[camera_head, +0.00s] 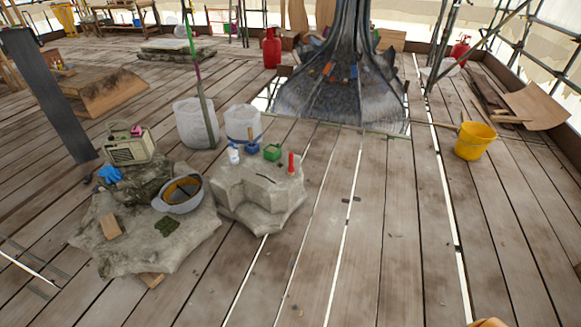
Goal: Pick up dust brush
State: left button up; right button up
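Neither of my grippers is in view. No thing can be told for sure as the dust brush at this size. A small blue item with an upright brown handle (252,144) stands on the right pale stone block (250,198) and could be the brush. A flat tan block (111,227) lies on the left stone slab (150,252); whether it is wood or a brush cannot be told.
A white bottle (234,154), a green item (272,152) and a red item (291,164) share the right block. A grey helmet (180,200), blue gloves (109,174) and a radio (130,147) sit at left. A yellow bucket (475,141) stands right. Planks at front centre are clear.

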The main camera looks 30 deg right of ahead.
aim_at(290, 168)
jog(key=i+l+z, duration=0.75)
jog(key=l+z, duration=0.15)
jog(key=i+l+z, duration=0.4)
jog(key=i+z, duration=0.45)
jog(key=i+u, duration=0.3)
jog(key=i+l+u, duration=0.3)
jog(key=i, duration=0.2)
jog(key=i+l+u, duration=0.3)
jog(key=i+u, duration=0.2)
jog(key=u, duration=0.25)
jog(key=i+l+u, duration=0.15)
jog(key=u, duration=0.3)
jog(key=i+l+u, duration=0.15)
jog(key=u, duration=0.35)
jog(key=l+u, duration=0.45)
jog(key=i+l+u, duration=0.15)
jog(key=u, duration=0.3)
jog(key=i+l+u, duration=0.2)
jog(key=u, duration=0.2)
jog(key=i+l+u, duration=0.15)
jog(key=l+u, duration=0.25)
jog(key=i+l+u, duration=0.15)
jog(key=u, duration=0.25)
